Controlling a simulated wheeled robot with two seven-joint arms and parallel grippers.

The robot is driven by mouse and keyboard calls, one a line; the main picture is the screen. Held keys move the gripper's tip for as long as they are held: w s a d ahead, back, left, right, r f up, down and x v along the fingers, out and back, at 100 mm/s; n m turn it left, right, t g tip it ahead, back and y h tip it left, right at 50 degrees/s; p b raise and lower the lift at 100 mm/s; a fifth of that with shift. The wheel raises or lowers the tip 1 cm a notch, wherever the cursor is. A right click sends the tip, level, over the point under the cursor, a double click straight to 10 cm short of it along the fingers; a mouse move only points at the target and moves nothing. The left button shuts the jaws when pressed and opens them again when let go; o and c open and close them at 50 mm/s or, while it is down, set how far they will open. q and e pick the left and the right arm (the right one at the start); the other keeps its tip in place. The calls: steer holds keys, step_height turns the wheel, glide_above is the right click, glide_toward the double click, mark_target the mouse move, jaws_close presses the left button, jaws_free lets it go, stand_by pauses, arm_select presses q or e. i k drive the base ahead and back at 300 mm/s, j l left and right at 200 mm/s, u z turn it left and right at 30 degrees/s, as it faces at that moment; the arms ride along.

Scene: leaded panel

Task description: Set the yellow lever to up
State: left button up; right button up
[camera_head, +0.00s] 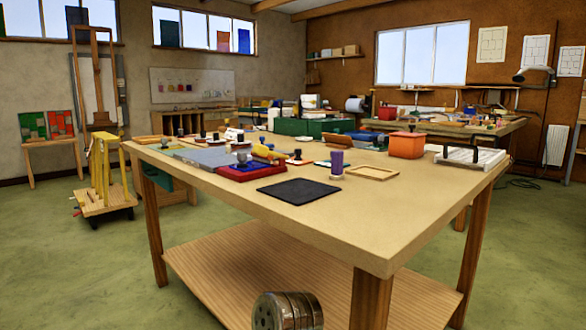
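I cannot make out a lever for certain. A small yellow-orange piece (266,152) lies on the big table, just behind a red and blue tray (245,172); it is too small to tell if it is the yellow lever or which way it points.
The big wooden table (345,235) stands in front of me with a lower shelf (240,275). On it are a black mat (299,191), a purple cylinder (337,163), an orange box (406,145) and a wooden frame (372,172). A cart with yellow uprights (103,207) stands left. The green floor around is open.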

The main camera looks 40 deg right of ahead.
mark_target(259, 153)
steer(key=i+j+z, duration=0.15)
steer(key=z, duration=0.3)
steer(key=i+j+z, duration=0.2)
steer(key=z, duration=0.25)
steer(key=i+j+z, duration=0.2)
steer(key=z, duration=0.3)
steer(key=i+j+z, duration=0.1)
steer(key=j+z, duration=0.6)
steer(key=z, duration=0.2)
